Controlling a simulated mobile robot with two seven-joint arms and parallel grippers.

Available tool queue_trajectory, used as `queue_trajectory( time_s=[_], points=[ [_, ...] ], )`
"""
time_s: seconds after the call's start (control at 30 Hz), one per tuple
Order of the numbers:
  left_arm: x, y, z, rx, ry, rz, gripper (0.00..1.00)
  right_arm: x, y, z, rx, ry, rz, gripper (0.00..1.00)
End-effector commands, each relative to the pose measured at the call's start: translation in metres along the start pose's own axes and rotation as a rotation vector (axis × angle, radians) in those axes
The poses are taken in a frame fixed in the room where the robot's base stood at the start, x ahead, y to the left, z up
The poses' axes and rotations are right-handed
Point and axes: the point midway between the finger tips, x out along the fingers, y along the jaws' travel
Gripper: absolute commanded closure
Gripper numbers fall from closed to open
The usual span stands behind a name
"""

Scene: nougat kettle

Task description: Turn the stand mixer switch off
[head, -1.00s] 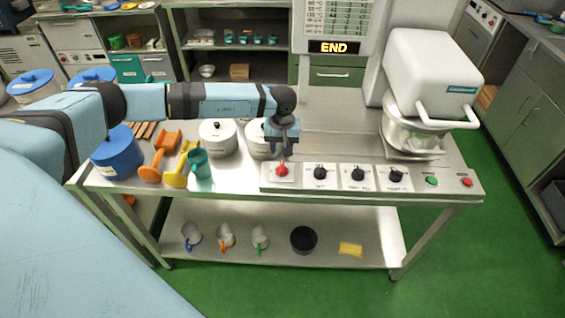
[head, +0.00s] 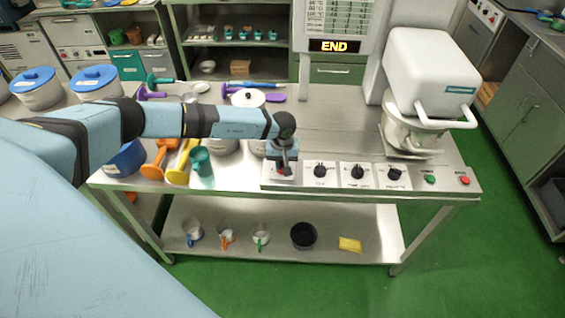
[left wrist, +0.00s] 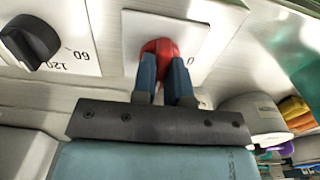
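The stand mixer (head: 425,70) is the white machine with a steel bowl (head: 412,135) at the table's right end. The red rotary switch (head: 282,172) sits on a white plate at the left end of the control row; its red knob (left wrist: 160,47) is clear in the left wrist view. My left gripper (head: 284,166) points down at this switch. In the left wrist view its two blue fingers (left wrist: 164,72) flank the red knob closely, with red filling the narrow gap. A "0" mark shows on the plate beside the knob. My right gripper is not in view.
Black dials (head: 320,171) stand right of the switch, then a green button (head: 430,180) and a red button (head: 464,181). A lidded pot (head: 248,98), orange scoop (head: 158,160), yellow scoop (head: 181,163) and teal cup (head: 201,162) lie left. A display (head: 335,46) reads END.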

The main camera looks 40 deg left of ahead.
Motion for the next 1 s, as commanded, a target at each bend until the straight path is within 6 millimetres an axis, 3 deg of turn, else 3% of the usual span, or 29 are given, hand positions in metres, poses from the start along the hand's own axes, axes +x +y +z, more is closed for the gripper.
queue_trajectory(
  time_s=[0.47, 1.0],
  points=[
    [0.001, 0.000, 0.000, -0.068, 0.000, 0.000, 1.00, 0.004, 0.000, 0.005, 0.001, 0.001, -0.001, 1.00],
    [0.003, 0.000, 0.000, -0.518, 0.000, 0.001, 1.00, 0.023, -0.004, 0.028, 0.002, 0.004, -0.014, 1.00]
  ],
)
